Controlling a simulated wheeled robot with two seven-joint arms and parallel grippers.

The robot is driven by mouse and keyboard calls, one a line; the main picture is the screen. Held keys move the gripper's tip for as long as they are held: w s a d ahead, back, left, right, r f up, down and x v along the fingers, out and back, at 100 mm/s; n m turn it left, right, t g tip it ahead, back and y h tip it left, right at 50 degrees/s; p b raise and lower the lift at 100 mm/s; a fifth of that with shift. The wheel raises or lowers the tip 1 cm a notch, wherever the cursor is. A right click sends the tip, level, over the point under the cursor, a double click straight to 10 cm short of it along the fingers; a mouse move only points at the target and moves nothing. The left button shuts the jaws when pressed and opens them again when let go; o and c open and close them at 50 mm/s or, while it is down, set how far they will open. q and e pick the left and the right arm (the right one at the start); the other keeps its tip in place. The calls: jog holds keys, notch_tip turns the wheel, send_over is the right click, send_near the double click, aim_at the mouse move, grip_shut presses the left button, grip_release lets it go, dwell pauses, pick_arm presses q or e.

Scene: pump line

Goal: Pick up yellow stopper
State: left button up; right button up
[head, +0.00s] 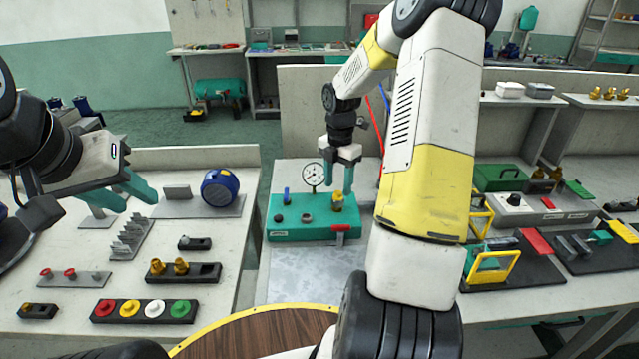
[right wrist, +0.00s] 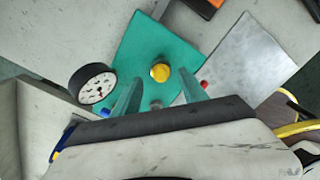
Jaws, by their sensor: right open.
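A yellow stopper (head: 337,201) stands on the teal base (head: 283,236) with the gauge, in the middle of the head view. It also shows in the right wrist view as a bright yellow top (right wrist: 160,72). My right gripper (head: 339,182) is open and points down over the stopper. In the right wrist view its fingertips (right wrist: 158,85) lie to either side of the stopper, with gaps. Another yellow round piece (head: 130,311) sits in the dark tray (head: 143,318) at the front left. My left gripper (head: 138,200) is open and empty above the left table.
A round gauge (head: 313,175) rises from the base near my right gripper; a red-handled piece (head: 340,228) is at its front. The left table holds a blue round device (head: 220,187) and several small fittings. The grey surface before the base is clear.

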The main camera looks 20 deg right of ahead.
aim_at(338, 196)
notch_tip(338, 196, down, 2)
jog(key=shift+f, duration=0.15)
jog(key=shift+s, duration=0.1)
grip_shut()
